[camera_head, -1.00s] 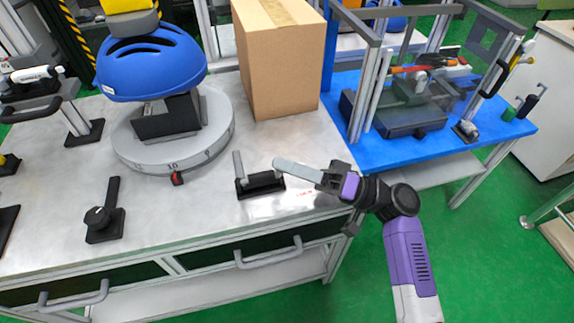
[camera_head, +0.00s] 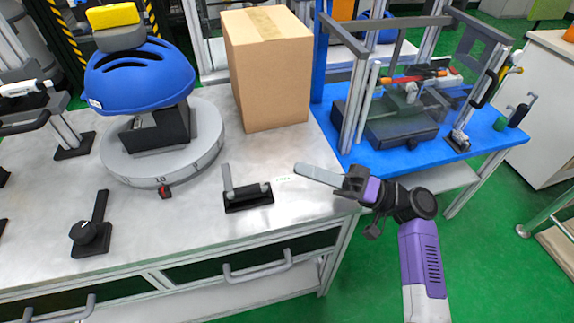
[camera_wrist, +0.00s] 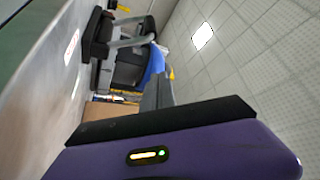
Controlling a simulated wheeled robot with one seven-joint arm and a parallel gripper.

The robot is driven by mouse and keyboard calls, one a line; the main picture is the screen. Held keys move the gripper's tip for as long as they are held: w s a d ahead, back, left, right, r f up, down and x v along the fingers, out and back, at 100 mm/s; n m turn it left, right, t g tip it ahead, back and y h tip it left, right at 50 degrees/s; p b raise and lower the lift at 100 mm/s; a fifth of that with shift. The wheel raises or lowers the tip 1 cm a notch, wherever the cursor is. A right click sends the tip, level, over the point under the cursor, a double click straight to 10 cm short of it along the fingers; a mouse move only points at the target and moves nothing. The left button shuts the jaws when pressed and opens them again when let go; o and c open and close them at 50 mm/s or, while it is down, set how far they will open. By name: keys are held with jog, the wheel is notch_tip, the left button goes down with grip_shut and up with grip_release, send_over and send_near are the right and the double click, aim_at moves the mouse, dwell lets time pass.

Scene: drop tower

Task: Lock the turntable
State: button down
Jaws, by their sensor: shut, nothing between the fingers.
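The turntable (camera_head: 207,162) is a grey round disc with numbers on its rim, on the metal bench. A small red-and-black pointer (camera_head: 165,192) sits at its front edge. Right of it, a black clamp-like bracket (camera_head: 248,199) has a grey upright bar at its left end and a lower grey bar. It also shows in the wrist view (camera_wrist: 96,36). A black knob with a lever (camera_head: 90,232) stands front left. I cannot tell which fitting locks the turntable. My gripper (camera_head: 300,169) is shut and empty, apart from the bracket, to its right. Its grey fingers show in the wrist view (camera_wrist: 157,92).
A blue helmet (camera_head: 140,78) rests on a dark block on the turntable. A cardboard box (camera_head: 268,75) stands behind the bracket. A blue table (camera_head: 400,155) with a framed rig lies right. The bench front has handles (camera_head: 258,268). Bench around the bracket is clear.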

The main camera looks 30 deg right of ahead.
jog(key=shift+v, duration=1.4)
jog(key=shift+d, duration=0.1)
